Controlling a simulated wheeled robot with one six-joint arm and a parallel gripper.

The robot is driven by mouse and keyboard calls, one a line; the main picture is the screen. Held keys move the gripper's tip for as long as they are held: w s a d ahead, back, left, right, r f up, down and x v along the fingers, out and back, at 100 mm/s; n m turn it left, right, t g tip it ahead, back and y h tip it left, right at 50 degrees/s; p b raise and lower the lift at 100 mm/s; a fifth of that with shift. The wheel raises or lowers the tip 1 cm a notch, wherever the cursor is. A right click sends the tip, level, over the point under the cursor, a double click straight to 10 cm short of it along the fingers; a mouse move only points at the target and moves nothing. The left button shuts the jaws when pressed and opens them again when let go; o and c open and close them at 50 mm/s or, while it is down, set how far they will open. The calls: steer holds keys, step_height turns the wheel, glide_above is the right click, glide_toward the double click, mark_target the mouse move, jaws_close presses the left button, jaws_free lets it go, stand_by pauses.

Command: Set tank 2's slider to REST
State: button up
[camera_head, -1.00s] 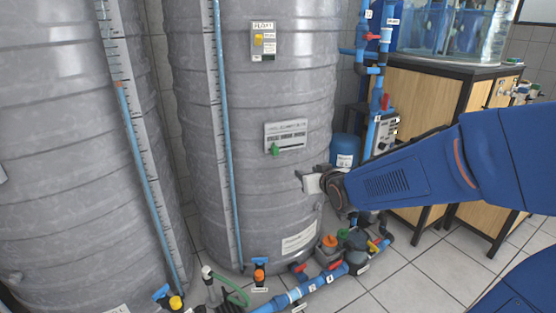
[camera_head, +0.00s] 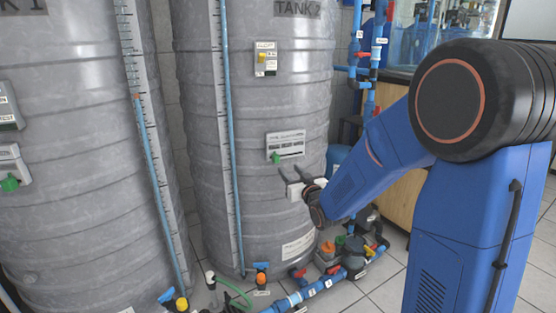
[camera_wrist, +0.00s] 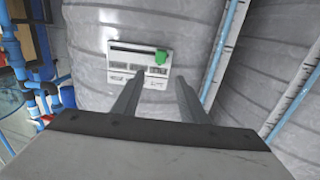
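Tank 2 (camera_head: 250,110) is the grey ribbed tank in the middle of the head view. A white slider panel (camera_head: 292,139) is on its front. The panel's green slider knob (camera_head: 276,158) sits at the left end in the head view. In the wrist view the knob (camera_wrist: 161,57) shows at the panel's right part; the panel's text is too small to read. My gripper (camera_head: 291,182) is just below the panel. In the wrist view its two fingers (camera_wrist: 160,78) are apart and empty, pointing toward the knob, with no contact visible.
Tank 1 (camera_head: 70,110) stands at the left with its own green-knobbed panel (camera_head: 9,170). Blue pipes and valves (camera_head: 321,288) run along the floor. A wooden aquarium stand (camera_head: 403,198) is behind my arm.

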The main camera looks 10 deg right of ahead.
mark_target(278, 157)
steer(key=w, duration=0.4)
steer(key=w+a, duration=0.1)
steer(key=w, duration=0.3)
steer(key=w+a, duration=0.1)
steer(key=w, duration=0.3)
steer(key=shift+w, duration=0.1)
steer(key=shift+c, duration=0.3)
jaws_close()
steer(key=shift+d, duration=0.1)
